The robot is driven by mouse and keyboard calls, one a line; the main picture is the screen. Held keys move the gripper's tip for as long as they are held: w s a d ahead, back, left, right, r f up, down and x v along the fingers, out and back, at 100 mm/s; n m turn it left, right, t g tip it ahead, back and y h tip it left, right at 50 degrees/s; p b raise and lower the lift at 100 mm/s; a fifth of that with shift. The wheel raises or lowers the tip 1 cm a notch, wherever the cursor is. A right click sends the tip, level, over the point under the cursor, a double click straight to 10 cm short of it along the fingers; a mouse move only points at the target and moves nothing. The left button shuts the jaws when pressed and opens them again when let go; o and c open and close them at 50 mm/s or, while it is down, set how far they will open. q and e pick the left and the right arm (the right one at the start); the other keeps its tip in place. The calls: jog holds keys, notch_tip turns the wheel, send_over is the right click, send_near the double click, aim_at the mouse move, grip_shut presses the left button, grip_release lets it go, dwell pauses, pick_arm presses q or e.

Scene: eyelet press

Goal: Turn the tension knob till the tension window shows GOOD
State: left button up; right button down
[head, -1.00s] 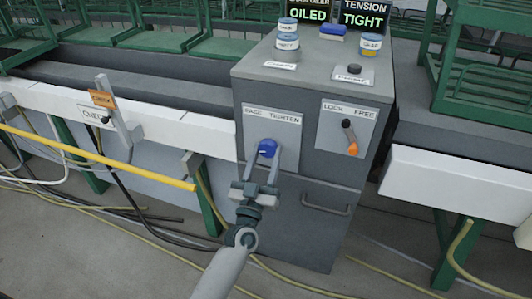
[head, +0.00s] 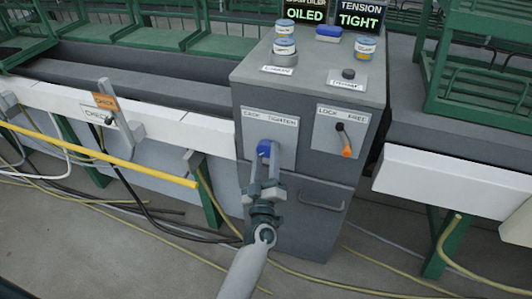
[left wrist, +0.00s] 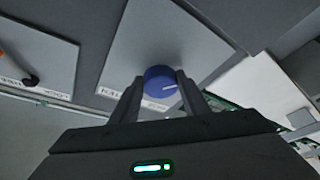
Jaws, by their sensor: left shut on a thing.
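The blue tension knob (head: 264,148) sits on a white plate (head: 284,140) marked EASE and TIGHTEN on the grey cabinet front. My left gripper (head: 265,160) is shut on the knob, one finger at each side. In the left wrist view the knob (left wrist: 160,82) shows between the fingertips, with a white pointer line on its face. The tension window (head: 358,17) on top of the cabinet reads TIGHT in green. My right gripper is in neither view.
A lever with an orange tip (head: 346,150) is on the LOCK/FREE plate right of the knob. A second window (head: 306,14) reads OILED. Several tins and a black button (head: 348,73) are on the cabinet top. A yellow rail (head: 120,158) crosses at left.

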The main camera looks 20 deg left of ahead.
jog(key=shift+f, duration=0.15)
pick_arm(q)
jog(key=o, duration=1.1)
jog(key=shift+c, duration=0.2)
jog(key=v, duration=1.7)
jog(key=shift+s, duration=0.15)
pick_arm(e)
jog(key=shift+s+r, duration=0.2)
pick_arm(q)
jog(key=shift+f, duration=0.15)
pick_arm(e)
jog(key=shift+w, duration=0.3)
